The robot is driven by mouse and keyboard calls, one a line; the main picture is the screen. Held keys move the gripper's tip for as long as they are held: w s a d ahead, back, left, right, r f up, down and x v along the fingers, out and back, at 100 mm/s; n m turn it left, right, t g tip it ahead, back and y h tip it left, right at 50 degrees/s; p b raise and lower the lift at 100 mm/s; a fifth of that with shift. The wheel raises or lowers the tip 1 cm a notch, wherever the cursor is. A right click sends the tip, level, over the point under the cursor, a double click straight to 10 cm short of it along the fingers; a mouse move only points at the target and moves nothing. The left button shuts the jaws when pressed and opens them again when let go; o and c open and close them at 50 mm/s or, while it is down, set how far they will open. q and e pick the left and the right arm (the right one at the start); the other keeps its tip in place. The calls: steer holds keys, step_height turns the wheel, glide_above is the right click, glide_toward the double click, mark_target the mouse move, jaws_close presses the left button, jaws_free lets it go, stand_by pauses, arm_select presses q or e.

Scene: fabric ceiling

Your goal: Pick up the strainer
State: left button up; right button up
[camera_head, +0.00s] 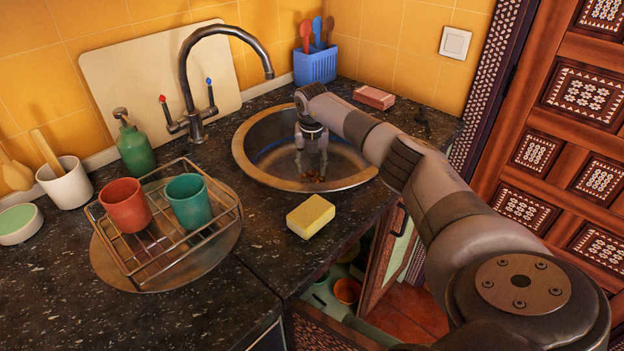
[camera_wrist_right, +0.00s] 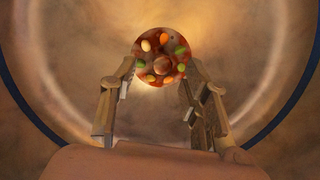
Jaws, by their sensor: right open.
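The strainer (camera_wrist_right: 160,60) is a round, reddish-brown disc with several green, orange and yellow bits on it, at the bottom of the sink. In the head view only a small part of the strainer (camera_head: 315,179) shows below my gripper. My right gripper (camera_head: 311,170) reaches down into the sink above it. In the wrist view the two fingers of the right gripper (camera_wrist_right: 162,78) are apart, with the strainer between and beyond their tips. I cannot tell whether they touch it. My left gripper is not in view.
The round metal sink (camera_head: 262,174) surrounds my gripper. The faucet (camera_head: 190,85) stands at its back left. A yellow sponge (camera_head: 311,216) lies at the front rim. A wire rack (camera_head: 165,250) with cups is on the left.

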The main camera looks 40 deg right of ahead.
mark_target(312, 172)
steer(key=shift+w+d+f, duration=0.1)
steer(key=shift+d+f, duration=0.05)
steer(key=shift+f, duration=0.65)
steer(key=shift+d+f, duration=0.1)
steer(key=shift+f, duration=0.65)
steer(key=shift+c, duration=0.3)
jaws_close()
